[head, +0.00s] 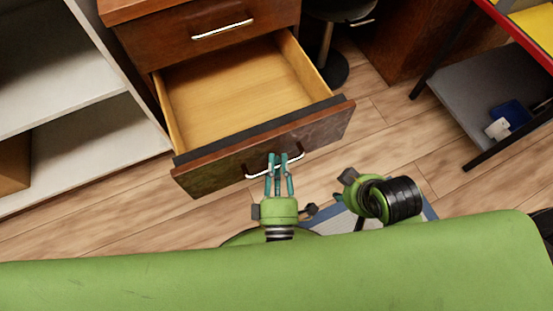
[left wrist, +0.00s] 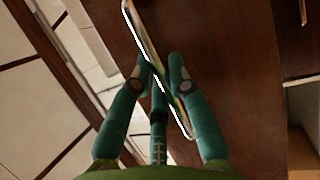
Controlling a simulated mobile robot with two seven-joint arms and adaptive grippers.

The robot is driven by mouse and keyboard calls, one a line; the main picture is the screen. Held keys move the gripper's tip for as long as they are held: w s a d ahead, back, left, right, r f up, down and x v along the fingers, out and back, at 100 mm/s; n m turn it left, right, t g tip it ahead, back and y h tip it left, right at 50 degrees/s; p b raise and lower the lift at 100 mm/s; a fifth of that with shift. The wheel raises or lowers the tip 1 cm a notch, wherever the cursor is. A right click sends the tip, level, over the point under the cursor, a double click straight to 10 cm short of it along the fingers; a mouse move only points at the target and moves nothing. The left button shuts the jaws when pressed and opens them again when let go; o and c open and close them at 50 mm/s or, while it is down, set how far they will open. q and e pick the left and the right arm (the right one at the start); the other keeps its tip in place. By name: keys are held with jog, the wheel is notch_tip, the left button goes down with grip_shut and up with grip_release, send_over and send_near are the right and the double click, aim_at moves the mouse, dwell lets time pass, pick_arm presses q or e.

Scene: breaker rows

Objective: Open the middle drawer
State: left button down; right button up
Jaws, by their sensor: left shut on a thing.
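The middle drawer (head: 240,100) is pulled well out of the brown wooden cabinet (head: 140,48), and its pale wooden inside looks empty. Its dark front (head: 215,172) carries a shiny bar handle (head: 258,171). My left gripper (head: 279,160) is shut on this handle. The handle (left wrist: 140,35) also shows in the left wrist view, running slantwise between the teal fingers (left wrist: 164,75). A green and black part of my right arm (head: 385,197) shows to the right, but its fingers cannot be made out.
Another drawer with a silver handle (head: 222,29) is closed above. White shelves (head: 75,105) stand at the left. A black stool (head: 332,68) is behind the drawer's right side. A grey shelf rack (head: 470,105) with a blue box (head: 508,114) stands at the right. Wood floor (head: 400,125) is free between.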

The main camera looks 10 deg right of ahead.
pick_arm(q)
jog(key=c, duration=1.4)
grip_release()
jog(key=v, duration=0.7)
jog(key=shift+s, duration=0.25)
jog(key=shift+s, duration=0.1)
